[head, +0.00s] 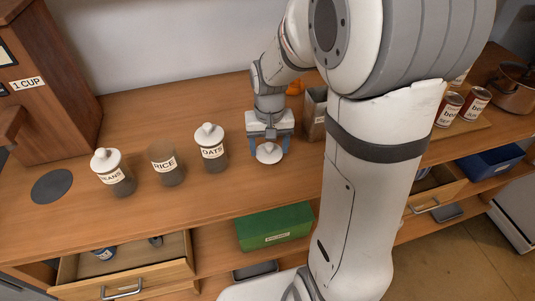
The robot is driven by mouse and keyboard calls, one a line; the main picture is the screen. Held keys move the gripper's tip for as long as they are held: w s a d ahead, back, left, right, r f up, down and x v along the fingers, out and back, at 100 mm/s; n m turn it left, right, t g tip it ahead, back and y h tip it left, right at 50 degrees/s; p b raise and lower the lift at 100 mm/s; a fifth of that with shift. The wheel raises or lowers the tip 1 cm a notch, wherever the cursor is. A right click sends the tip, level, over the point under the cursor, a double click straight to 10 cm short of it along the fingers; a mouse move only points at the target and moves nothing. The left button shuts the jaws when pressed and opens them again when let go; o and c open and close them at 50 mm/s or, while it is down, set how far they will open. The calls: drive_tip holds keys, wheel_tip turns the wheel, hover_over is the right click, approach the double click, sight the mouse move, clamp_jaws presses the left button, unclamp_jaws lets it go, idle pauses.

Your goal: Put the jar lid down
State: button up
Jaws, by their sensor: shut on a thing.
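My gripper (269,147) points down over the wooden counter, its two blue fingers shut on a white jar lid (269,155) with a knob. The lid is at or just above the counter top; I cannot tell if it touches. To its left stands the RICE jar (166,163), which has no lid on it. The OATS jar (211,149), between the RICE jar and my gripper, wears a white knobbed lid. The BEANS jar (114,176), left of the RICE jar, also wears one.
A dark round disc (52,186) lies on the counter (190,210) at the left, near a wooden cabinet labelled 1 CUP (50,90). A grey upright container (314,112) stands right of my gripper. Cans (477,102) stand farther right. An open drawer (125,268) and a green box (274,228) are below.

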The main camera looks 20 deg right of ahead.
sight(269, 150)
drive_tip(key=shift+s+f, duration=0.1)
drive_tip(key=shift+f, duration=1.9)
drive_tip(key=shift+f, duration=0.15)
drive_tip(key=o, duration=1)
